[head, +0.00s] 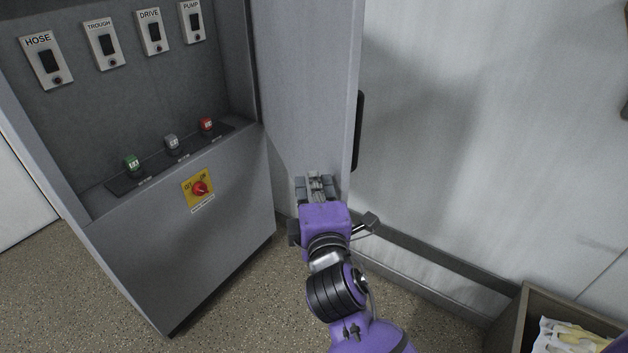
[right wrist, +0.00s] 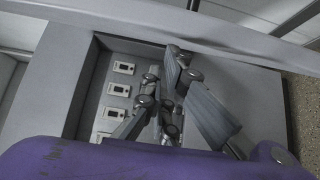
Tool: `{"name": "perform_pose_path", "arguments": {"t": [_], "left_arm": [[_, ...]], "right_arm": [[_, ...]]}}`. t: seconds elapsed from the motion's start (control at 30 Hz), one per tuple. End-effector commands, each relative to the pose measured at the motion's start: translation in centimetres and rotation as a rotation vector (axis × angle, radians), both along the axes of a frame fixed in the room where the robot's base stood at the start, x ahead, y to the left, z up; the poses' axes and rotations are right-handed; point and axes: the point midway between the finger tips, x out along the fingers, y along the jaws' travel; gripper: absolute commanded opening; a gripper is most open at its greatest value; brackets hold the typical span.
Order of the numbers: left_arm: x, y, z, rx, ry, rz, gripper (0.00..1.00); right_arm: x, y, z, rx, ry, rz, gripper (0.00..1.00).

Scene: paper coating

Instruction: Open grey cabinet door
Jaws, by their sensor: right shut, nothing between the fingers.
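The grey cabinet (head: 222,260) stands at the left in the head view, with its inside panel of switches showing. Its grey door (head: 308,75) stands swung open on the right side, with a black handle (head: 357,130) on its outer face. My right gripper (head: 316,180) is at the lower part of the door's inner side, shut with nothing in it. Whether it touches the door I cannot tell. The right wrist view shows its fingers (right wrist: 178,95) with the cabinet interior (right wrist: 92,85) behind them. My left gripper is not in view.
Labelled switches (head: 103,45) and coloured knobs (head: 171,143) are inside the cabinet. A red rotary switch on a yellow plate (head: 198,188) is on its front. A white wall (head: 480,130) stands behind the door. A bin (head: 518,312) is at the lower right. Speckled floor is clear in front.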

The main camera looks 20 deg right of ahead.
Motion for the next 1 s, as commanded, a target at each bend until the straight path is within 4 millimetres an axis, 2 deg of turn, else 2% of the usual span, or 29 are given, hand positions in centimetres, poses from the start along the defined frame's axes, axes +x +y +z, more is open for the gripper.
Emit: {"name": "perform_pose_path", "arguments": {"t": [0.3, 0.67, 0.87, 1.0], "left_arm": [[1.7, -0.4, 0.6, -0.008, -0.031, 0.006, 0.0], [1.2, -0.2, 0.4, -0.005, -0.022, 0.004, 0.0], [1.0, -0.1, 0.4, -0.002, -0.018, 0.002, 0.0], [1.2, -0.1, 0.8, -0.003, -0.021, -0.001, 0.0]], "right_arm": [[-0.2, 0.1, 0.0, 0.0, 0.0, -0.001, 0.0], [-0.2, -0.2, 0.1, 0.0, -0.001, 0.0, 0.0], [0.0, -1.6, 0.2, -0.003, -0.002, -0.001, 0.0], [0.3, -3.6, 0.3, -0.006, -0.003, -0.002, 0.0]]}}
